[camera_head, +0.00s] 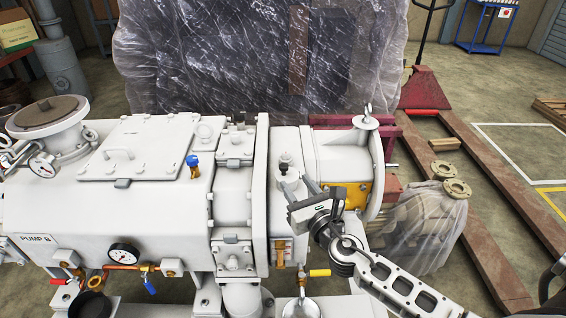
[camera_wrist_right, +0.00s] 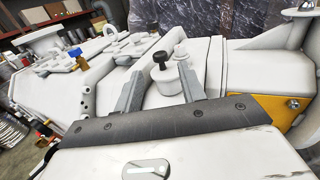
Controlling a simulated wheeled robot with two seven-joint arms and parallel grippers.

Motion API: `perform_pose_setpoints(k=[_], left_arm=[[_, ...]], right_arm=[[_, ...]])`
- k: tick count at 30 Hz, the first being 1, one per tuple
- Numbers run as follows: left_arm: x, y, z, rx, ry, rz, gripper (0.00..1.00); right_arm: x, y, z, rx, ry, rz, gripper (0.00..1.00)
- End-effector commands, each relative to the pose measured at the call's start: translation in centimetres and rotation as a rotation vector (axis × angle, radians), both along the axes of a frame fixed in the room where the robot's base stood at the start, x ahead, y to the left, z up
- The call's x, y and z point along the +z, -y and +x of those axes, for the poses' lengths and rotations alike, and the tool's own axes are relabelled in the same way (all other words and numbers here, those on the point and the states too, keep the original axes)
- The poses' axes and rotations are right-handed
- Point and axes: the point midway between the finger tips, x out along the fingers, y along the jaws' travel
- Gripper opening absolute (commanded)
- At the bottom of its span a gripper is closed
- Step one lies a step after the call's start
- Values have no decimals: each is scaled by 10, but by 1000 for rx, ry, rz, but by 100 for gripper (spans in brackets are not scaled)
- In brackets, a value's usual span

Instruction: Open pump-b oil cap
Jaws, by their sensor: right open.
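Pump B (camera_head: 150,215) is a large white machine with a "PUMP B" label at its left end in the head view. A small black knob (camera_head: 284,169), which looks like the oil cap, stands upright on the pump's top right of centre. In the right wrist view the black knob (camera_wrist_right: 160,61) sits on a short white cylinder (camera_wrist_right: 165,79). My right gripper (camera_head: 297,183) is open, close in front of it. In the wrist view, the right gripper's fingers (camera_wrist_right: 161,88) are spread to either side of the white cylinder, apart from the knob. My left gripper is not in view.
A blue-topped valve (camera_head: 193,165) and a lifting eye (camera_head: 367,112) stick up from the pump. A gauge (camera_head: 123,255) and a yellow-handled valve (camera_head: 318,273) are on the front. A plastic-wrapped block (camera_head: 250,60) stands behind. A red pallet jack (camera_head: 425,90) is at right.

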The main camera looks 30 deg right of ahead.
Motion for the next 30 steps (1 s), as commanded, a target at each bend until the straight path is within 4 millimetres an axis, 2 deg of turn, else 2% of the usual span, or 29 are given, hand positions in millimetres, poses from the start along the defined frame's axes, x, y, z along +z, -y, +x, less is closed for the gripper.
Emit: perform_pose_setpoints(k=[1,6,12,17,24,25,29,30], left_arm=[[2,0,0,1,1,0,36],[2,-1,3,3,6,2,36],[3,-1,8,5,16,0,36],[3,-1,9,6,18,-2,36],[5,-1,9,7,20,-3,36],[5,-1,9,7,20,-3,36],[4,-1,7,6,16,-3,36],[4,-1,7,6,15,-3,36]], right_arm=[[2,1,13,-1,3,1,40],[1,2,47,0,2,2,40],[0,4,72,1,0,3,40],[0,4,79,0,-1,4,40],[0,4,80,1,-1,3,40],[0,4,80,1,-1,3,37],[0,4,80,1,-1,3,1],[0,4,79,1,-1,3,0]])
